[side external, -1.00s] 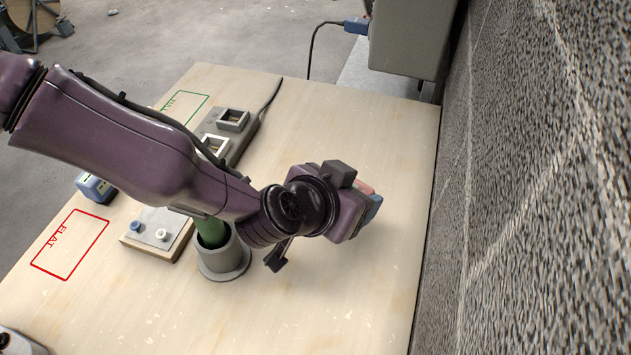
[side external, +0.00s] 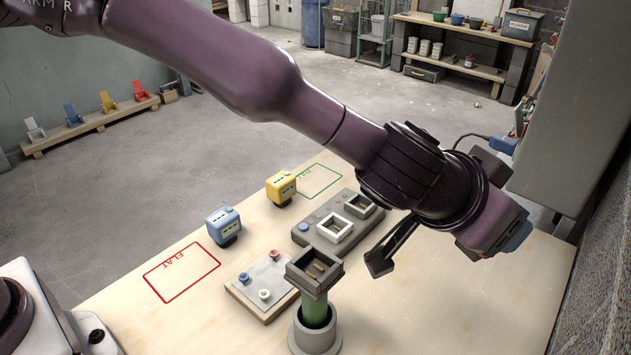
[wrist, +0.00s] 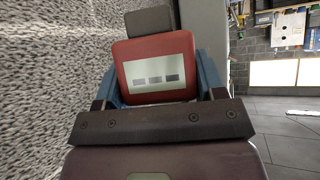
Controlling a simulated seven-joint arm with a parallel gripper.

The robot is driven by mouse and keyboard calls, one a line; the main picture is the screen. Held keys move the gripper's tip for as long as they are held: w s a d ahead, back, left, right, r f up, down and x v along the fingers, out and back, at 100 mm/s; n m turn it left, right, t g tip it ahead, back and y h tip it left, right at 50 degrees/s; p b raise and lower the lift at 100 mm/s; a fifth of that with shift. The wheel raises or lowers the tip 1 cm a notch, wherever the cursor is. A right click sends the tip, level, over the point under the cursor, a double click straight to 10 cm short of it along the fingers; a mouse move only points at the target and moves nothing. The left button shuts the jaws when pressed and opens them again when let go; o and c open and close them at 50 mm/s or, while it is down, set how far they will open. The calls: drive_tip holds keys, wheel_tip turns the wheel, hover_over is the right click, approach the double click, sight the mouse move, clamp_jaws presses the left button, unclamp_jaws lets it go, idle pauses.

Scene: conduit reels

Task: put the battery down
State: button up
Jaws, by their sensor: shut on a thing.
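The red battery (wrist: 158,72) has a white label with three dark bars and a grey block on top; it fills the middle of the wrist view. My gripper (wrist: 157,88) is shut on it, with a blue finger at either side. In the side external view, my gripper (side external: 513,238) is held out over the right side of the table, and its body hides nearly all of the battery. A yellow battery (side external: 281,187) stands by a green outlined area (side external: 320,181). A blue battery (side external: 224,226) stands near a red outlined area marked FLAT (side external: 182,273).
A charger (side external: 318,222) has a white-framed socket (side external: 335,229) and a grey-framed socket (side external: 359,205). A grey square holder (side external: 314,271) stands on a green post in a grey base (side external: 315,338). A knobbed board (side external: 262,284) lies beside it. A rough wall (side external: 600,290) stands right.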

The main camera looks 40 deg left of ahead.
drive_tip(key=w+a, duration=0.7)
drive_tip(key=a, duration=0.4)
drive_tip(key=w+a, duration=0.1)
drive_tip(key=a, duration=3.1)
wheel_tip(320, 180, down, 11)
drive_tip(key=shift+w+a+f, duration=0.1)
drive_tip(key=shift+w+f, duration=1.55)
drive_tip(key=shift+w, duration=0.65)
drive_tip(key=shift+w+f, duration=1.65)
drive_tip(key=shift+w, duration=0.65)
drive_tip(key=shift+w+a+f, duration=0.1)
drive_tip(key=shift+w+f, duration=1.55)
drive_tip(key=shift+w, duration=0.65)
drive_tip(key=shift+w+f, duration=0.1)
drive_tip(key=shift+f, duration=1.45)
drive_tip(key=shift+f, duration=0.1)
